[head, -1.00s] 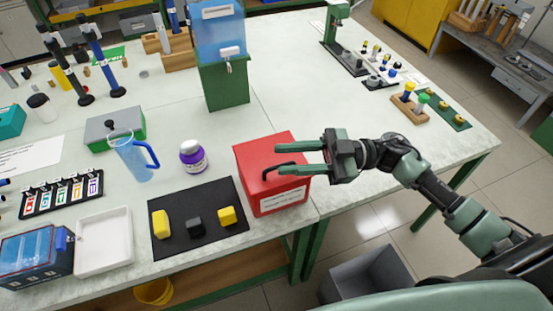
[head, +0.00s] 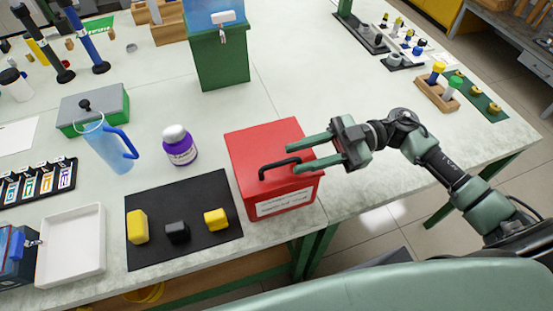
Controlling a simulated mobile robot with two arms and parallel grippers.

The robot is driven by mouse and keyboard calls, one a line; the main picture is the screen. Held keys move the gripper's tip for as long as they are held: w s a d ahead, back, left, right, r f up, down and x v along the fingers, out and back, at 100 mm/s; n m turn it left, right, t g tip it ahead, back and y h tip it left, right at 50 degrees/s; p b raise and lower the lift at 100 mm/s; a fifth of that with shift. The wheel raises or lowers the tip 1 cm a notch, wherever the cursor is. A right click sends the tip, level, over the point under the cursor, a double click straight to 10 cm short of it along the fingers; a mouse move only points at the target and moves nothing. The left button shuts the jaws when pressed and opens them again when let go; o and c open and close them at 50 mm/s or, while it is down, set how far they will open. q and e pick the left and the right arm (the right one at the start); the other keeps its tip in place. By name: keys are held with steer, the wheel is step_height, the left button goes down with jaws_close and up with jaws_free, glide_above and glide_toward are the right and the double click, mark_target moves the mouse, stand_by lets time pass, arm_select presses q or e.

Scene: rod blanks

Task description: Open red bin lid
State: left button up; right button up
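The red bin (head: 258,180) stands on the white table, right of the black mat. Its red lid (head: 262,143) is down, with a black bar handle (head: 279,167) on top and a white label on the front. My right gripper (head: 295,157) reaches in from the right over the lid. Its two green fingers are apart, and their tips are close to the right end of the handle. I cannot tell whether they touch it. My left gripper is not in view.
A black mat (head: 196,244) left of the bin carries two yellow blocks and a black one. A purple-labelled bottle (head: 179,146), a blue jug (head: 104,147) and a white tray (head: 72,270) stand further left. A green and blue dispenser (head: 222,58) is behind. The tabletop right of the bin's back is clear.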

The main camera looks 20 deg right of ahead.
mark_target(275, 163)
steer(key=a, duration=0.3)
steer(key=a+p, duration=0.1)
steer(key=shift+s+a+r, duration=0.2)
steer(key=shift+a+r, duration=0.05)
steer(key=shift+a, duration=0.05)
steer(key=shift+a+f, duration=0.15)
steer(key=shift+a, duration=0.55)
jaws_close()
stand_by(0.5)
